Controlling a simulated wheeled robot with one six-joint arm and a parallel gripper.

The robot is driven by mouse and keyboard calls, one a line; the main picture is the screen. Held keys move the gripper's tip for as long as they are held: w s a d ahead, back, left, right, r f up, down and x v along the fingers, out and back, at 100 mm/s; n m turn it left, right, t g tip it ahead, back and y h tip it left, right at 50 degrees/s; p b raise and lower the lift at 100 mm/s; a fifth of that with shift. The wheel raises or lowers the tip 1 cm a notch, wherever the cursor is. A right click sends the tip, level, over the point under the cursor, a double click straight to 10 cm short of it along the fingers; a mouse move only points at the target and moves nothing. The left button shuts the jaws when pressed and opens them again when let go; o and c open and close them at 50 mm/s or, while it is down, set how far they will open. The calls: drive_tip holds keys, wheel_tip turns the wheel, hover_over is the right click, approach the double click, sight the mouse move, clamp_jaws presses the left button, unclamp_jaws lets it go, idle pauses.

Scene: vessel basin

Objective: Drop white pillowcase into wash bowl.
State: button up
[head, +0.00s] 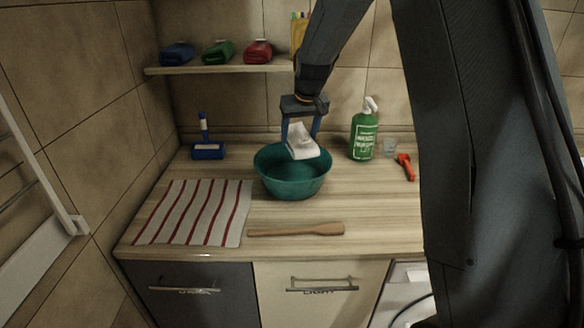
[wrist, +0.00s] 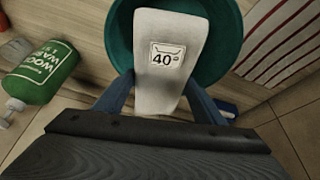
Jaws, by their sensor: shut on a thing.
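The white pillowcase (head: 303,146) hangs from my gripper (head: 301,131), which is shut on it. In the wrist view the pillowcase (wrist: 158,75) shows a printed tag with "40" and lies between my two blue fingers. The teal wash bowl (head: 291,182) stands on the wooden counter. The pillowcase is over the bowl's opening, its lower end near the far part of the rim in the head view. In the wrist view the bowl (wrist: 228,40) shows behind the pillowcase. Its inside is partly hidden by the cloth.
A red-striped cloth (head: 195,212) lies left of the bowl, and a wooden paddle (head: 296,230) lies in front. A blue brush set (head: 207,150) stands back left, below a shelf (head: 220,68).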

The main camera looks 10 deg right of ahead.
sight(302, 138)
wheel_tip(302, 138, down, 6)
drive_tip(key=b, duration=0.3)
drive_tip(key=shift+r, duration=0.1)
drive_tip(key=o, duration=1.3)
drive_tip(key=shift+s, duration=0.1)
drive_tip(key=shift+b+v, duration=1.4)
drive_tip(key=shift+v, duration=2.5)
drive_tip(key=shift+a, duration=0.1)
drive_tip(key=s+f+g, duration=0.1)
drive_tip(key=s+f, duration=0.3)
drive_tip(key=s, duration=0.6)
drive_tip(key=s+f+g+b, duration=0.1)
drive_tip(key=s+f, duration=0.4)
drive_tip(key=s, duration=0.5)
drive_tip(key=s+f+g, duration=0.1)
drive_tip(key=s+f, duration=0.3)
drive_tip(key=s, duration=0.7)
drive_tip(key=shift+f+m, duration=0.25)
drive_tip(key=shift+m, duration=0.15)
